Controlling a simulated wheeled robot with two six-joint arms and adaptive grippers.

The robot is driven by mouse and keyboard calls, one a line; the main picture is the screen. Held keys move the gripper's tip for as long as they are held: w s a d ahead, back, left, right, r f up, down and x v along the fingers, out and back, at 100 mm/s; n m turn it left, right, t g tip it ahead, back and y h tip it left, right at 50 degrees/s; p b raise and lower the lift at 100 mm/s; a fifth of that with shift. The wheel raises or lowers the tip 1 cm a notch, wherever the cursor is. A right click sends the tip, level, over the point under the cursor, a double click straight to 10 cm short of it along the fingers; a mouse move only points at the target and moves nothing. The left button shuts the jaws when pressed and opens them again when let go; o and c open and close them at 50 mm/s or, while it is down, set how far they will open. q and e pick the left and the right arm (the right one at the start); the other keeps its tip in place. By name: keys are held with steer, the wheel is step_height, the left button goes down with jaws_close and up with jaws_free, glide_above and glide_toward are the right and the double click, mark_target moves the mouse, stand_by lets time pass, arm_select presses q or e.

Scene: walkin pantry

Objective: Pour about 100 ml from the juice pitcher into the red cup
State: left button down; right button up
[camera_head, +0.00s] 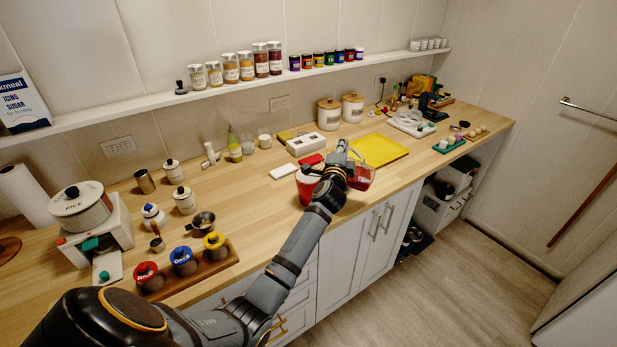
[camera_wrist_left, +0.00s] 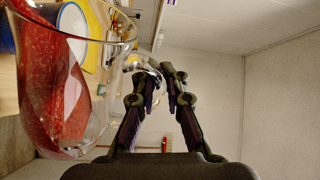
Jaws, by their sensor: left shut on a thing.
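The clear juice pitcher (camera_head: 362,178) with red juice is at the counter's front edge, just right of my left gripper (camera_head: 340,163). In the left wrist view the pitcher (camera_wrist_left: 62,95) fills the left side, and its glass handle lies between the fingertips of my left gripper (camera_wrist_left: 160,78), which is shut on it. The head view does not clearly show the pitcher's tilt or its height above the counter. The red cup (camera_head: 307,188) stands upright on the counter just left of the gripper, partly hidden by my wrist. I cannot see inside the cup. My right gripper is not in view.
A yellow tray (camera_head: 378,150) lies behind the pitcher. A white card (camera_head: 283,172) and a red item (camera_head: 310,159) lie behind the cup. The counter between rack and cup is mostly clear.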

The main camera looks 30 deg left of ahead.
arm_select(q)
steer(key=shift+a, duration=0.1)
steer(key=shift+s+a+r+n, duration=0.15)
steer(key=shift+a+r+n, duration=0.05)
steer(key=shift+a+n, duration=0.1)
steer(key=shift+s+a+r+n+b, duration=0.2)
steer(key=shift+a+n, duration=0.1)
steer(key=shift+a, duration=0.1)
steer(key=shift+s+a+r+n+b, duration=0.1)
steer(key=shift+a+n+b, duration=0.1)
steer(key=shift+a+n, duration=0.15)
stand_by(1.7)
